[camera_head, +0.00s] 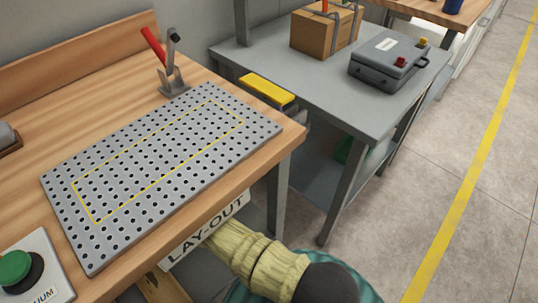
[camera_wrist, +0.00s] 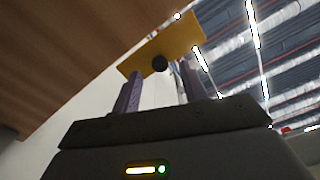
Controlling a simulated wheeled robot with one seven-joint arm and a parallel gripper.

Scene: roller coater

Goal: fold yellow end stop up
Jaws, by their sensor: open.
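The yellow end stop (camera_head: 267,89) is a flat yellow plate just off the right end of the wooden bench, beside the grey table in the head view. It looks roughly level there. In the wrist view, a yellow plate (camera_wrist: 180,40) with a round black knob (camera_wrist: 160,63) on its face is seen from below, and appears to be the same part. My gripper (camera_wrist: 160,72) is open below it, one finger on each side of the knob in the picture. I cannot tell whether the fingers touch the plate. My gripper is hidden in the head view.
The wooden bench (camera_head: 110,75) carries a perforated grey plate (camera_head: 160,165) and a red-handled clamp (camera_head: 165,65). Its wood also fills the upper left of the wrist view (camera_wrist: 60,50). The grey table (camera_head: 320,85) holds a carton (camera_head: 322,38) and a grey case (camera_head: 385,65).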

